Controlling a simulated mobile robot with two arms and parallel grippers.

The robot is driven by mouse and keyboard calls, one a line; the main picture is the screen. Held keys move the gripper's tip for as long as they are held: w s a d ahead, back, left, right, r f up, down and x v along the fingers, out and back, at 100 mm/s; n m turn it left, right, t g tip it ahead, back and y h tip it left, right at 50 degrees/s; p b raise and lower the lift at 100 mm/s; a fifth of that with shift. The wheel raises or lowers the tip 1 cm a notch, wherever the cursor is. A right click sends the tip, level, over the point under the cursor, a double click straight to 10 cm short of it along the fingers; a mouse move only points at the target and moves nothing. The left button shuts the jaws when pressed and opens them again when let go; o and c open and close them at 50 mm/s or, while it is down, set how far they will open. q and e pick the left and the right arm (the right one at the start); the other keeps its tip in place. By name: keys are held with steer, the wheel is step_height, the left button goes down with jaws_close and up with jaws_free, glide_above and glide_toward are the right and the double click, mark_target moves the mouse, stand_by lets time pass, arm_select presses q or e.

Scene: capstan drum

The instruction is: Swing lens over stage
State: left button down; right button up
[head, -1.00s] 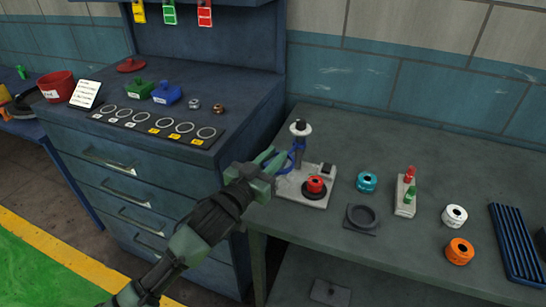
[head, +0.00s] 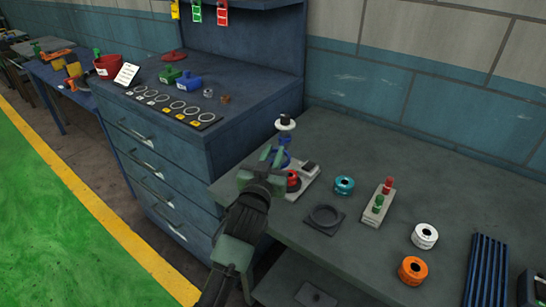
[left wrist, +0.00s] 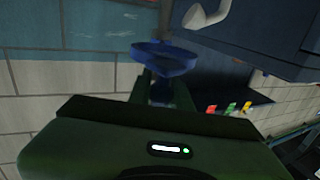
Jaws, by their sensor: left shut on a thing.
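The lens is a blue ring-shaped piece (head: 285,164) on the post of a small stand, below a white collar with a black top (head: 285,123). My left gripper (head: 277,156) is shut on the blue lens. In the left wrist view the blue lens (left wrist: 165,60) shows just beyond the fingertips (left wrist: 160,84). The stage is the light grey base (head: 303,178) of the stand, and a red drum (head: 293,181) sits on it, partly hidden behind my gripper. I cannot tell whether the lens lies over the drum. My right gripper is not in view.
On the grey bench are a black square holder (head: 325,217), a teal spool (head: 344,185), a block with red and green pegs (head: 379,203), white (head: 424,236) and orange (head: 413,270) spools and a blue ribbed rack (head: 487,270). A blue drawer cabinet (head: 170,170) stands left.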

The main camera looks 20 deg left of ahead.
arm_select(q)
steer(key=shift+a+r, duration=0.1)
steer(key=shift+a, duration=0.05)
steer(key=c, duration=1.3)
jaws_free()
steer(key=shift+w, duration=0.1)
steer(key=s+b, duration=0.1)
steer(key=s, duration=0.7)
